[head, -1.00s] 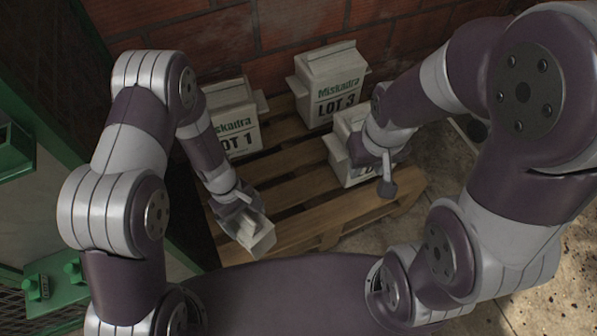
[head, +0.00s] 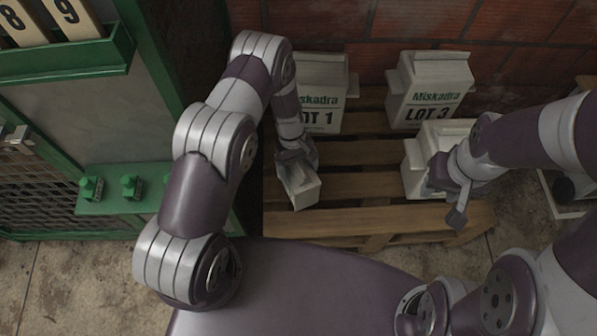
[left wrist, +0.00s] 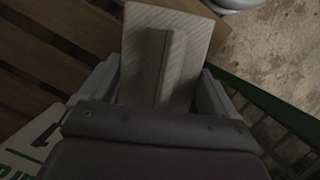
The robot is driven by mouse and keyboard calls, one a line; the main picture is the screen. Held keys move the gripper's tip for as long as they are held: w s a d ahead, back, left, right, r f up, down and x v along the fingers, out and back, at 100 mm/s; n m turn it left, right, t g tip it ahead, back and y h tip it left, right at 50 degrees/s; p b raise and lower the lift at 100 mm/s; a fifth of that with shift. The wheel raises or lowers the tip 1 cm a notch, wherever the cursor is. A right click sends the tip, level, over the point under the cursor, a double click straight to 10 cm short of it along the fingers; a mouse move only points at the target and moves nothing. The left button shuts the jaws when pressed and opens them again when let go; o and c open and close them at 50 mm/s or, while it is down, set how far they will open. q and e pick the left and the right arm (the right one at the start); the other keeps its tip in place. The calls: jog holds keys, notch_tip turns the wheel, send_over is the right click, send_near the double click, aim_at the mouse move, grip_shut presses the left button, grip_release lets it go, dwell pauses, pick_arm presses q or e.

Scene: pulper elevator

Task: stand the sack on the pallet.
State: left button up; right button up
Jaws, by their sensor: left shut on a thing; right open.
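My left gripper (head: 297,158) is shut on a small pale sack (head: 304,192), seen tilted over the front left of the wooden pallet (head: 350,222). Whether the sack touches the slats cannot be told. In the left wrist view, the sack (left wrist: 197,35) fills the space between the fingers. On the pallet stand a LOT 1 sack (head: 322,92) at the back left, a LOT 3 sack (head: 430,90) at the back right, and another sack (head: 415,168) at the front right, its label hidden. My right gripper (head: 447,188) is open in front of that sack.
A brick wall (head: 350,30) stands close behind the pallet. A green-framed machine (head: 125,200) with a mesh panel and small green fittings is at the left. A pale box with a dark round part (head: 562,190) sits at the right. Slats between the front sacks look clear.

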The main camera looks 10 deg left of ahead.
pick_arm(q)
jog(key=shift+f, duration=1.1)
jog(key=o, duration=1.8)
jog(key=shift+r, duration=0.35)
jog(key=p+v, duration=0.2)
jog(key=v, duration=0.9)
jog(key=shift+p, duration=0.3)
jog(key=s+a+r+m+t+y, duration=0.1)
jog(key=s+a+r+m, duration=0.15)
jog(key=r, duration=0.55)
jog(key=s+a+r+m+t, duration=0.1)
jog(key=s+r+m, duration=0.15)
jog(key=r, duration=0.55)
jog(key=s+r+m, duration=0.1)
jog(key=s+r, duration=0.1)
jog(key=s, duration=0.1)
jog(key=s+r+m+t, duration=0.1)
jog(key=s+r, duration=0.1)
jog(key=s, duration=0.2)
jog(key=s+a+r+t+y, duration=0.1)
jog(key=s, duration=0.2)
jog(key=shift+s+a+r+m, duration=0.1)
jog(key=shift+s+r+m, duration=0.1)
jog(key=shift+r+m, duration=0.2)
